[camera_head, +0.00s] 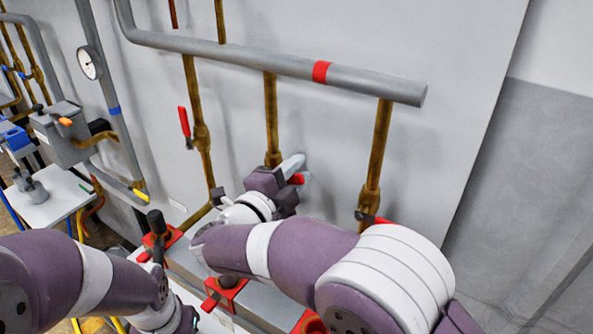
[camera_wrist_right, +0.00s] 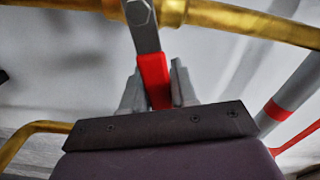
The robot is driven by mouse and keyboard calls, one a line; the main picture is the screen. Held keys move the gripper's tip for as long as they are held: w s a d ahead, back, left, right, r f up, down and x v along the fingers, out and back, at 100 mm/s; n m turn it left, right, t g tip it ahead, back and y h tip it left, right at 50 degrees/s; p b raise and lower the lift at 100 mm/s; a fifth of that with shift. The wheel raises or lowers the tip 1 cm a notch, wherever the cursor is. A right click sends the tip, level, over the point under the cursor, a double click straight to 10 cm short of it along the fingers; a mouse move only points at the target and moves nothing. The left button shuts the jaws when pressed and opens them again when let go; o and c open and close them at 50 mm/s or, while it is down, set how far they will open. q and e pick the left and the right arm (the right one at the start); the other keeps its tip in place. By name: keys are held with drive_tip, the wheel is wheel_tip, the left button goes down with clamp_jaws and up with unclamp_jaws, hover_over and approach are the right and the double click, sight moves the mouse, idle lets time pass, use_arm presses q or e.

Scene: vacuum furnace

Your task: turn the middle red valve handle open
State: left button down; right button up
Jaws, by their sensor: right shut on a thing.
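The middle valve sits on the middle brass pipe (camera_head: 271,120). Its red handle (camera_head: 297,179) shows only in part in the head view, at the fingers of my right gripper (camera_head: 296,170), just right of the pipe. In the right wrist view, the red grip (camera_wrist_right: 154,78) on a flat silver lever (camera_wrist_right: 143,28) runs from a hex nut on the brass valve body (camera_wrist_right: 172,12). My right gripper (camera_wrist_right: 157,90) is shut on this red grip, with a grey finger on each side. My left arm enters at the lower left; its gripper is not visible.
A left red handle (camera_head: 184,121) points upward beside its brass pipe. A right red handle (camera_head: 384,221) is partly hidden behind my right arm. A grey horizontal pipe (camera_head: 230,50) with a red band crosses above. Red-based fittings (camera_head: 162,241) stand below. The wall at right is clear.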

drive_tip(key=r+n+p, duration=0.1)
drive_tip(key=p, duration=0.1)
drive_tip(key=r+n+p, duration=0.1)
drive_tip(key=n+p, duration=0.1)
drive_tip(key=p, duration=0.1)
drive_tip(key=a+r+n+p, duration=0.1)
drive_tip(key=p, duration=0.1)
drive_tip(key=shift+w+r+n, duration=0.15)
drive_tip(key=shift+w+n, duration=0.15)
drive_tip(key=shift+w, duration=0.1)
clamp_jaws()
drive_tip(key=shift+w+a+f+n+p, duration=0.1)
drive_tip(key=shift+a+f+n+p, duration=0.2)
drive_tip(key=shift+n, duration=0.3)
drive_tip(key=shift+d, duration=0.1)
drive_tip(key=o, duration=0.9)
unclamp_jaws()
drive_tip(key=shift+c, duration=0.2)
